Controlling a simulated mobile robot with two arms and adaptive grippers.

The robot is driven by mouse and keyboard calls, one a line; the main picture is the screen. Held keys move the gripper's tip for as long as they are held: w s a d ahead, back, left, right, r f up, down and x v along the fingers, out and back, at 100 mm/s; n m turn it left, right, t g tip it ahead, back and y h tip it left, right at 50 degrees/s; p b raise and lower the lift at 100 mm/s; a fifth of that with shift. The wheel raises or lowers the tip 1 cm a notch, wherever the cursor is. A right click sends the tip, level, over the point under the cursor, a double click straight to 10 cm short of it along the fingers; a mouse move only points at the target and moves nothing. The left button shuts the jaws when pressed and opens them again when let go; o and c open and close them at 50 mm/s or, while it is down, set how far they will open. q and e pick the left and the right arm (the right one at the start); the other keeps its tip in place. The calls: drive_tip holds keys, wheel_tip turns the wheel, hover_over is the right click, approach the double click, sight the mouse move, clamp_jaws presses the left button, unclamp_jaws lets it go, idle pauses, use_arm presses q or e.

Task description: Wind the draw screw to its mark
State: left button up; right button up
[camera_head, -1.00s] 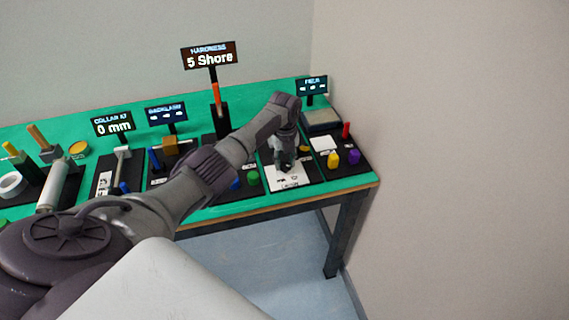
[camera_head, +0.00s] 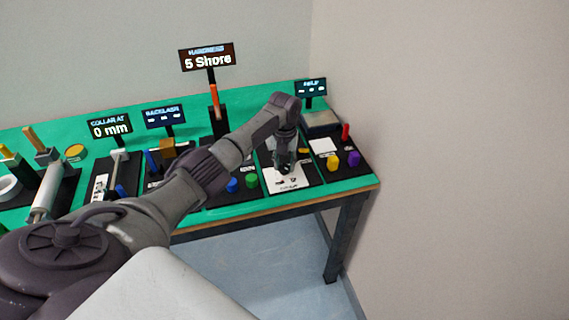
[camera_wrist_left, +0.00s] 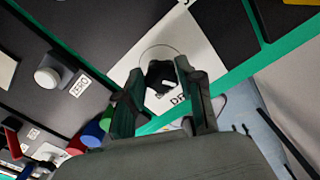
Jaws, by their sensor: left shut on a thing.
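My left gripper (camera_head: 285,167) reaches down over a white card (camera_head: 289,184) on a black board near the right end of the bench. In the left wrist view, its two fingers (camera_wrist_left: 160,84) stand on either side of a black knob (camera_wrist_left: 161,72), which I take to be the draw screw's head, and are shut on it. The knob stands inside a thin circle drawn on the white card (camera_wrist_left: 198,48). Printed letters on the card are partly hidden by a finger. I cannot read the screw's mark. My right gripper is not in view.
Green and blue knobs (camera_head: 251,181) stand just left of the card; yellow and purple ones (camera_head: 353,159) stand to the right. A "5 Shore" sign (camera_head: 208,58) and a "0 mm" sign (camera_head: 110,127) rise behind. The bench's front edge is close, with a wall at right.

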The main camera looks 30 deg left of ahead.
sight(284, 166)
use_arm(q)
drive_tip(key=o, duration=1.2)
drive_tip(key=shift+c, duration=0.2)
drive_tip(key=shift+r, duration=0.1)
wheel_tip(284, 166, up, 12)
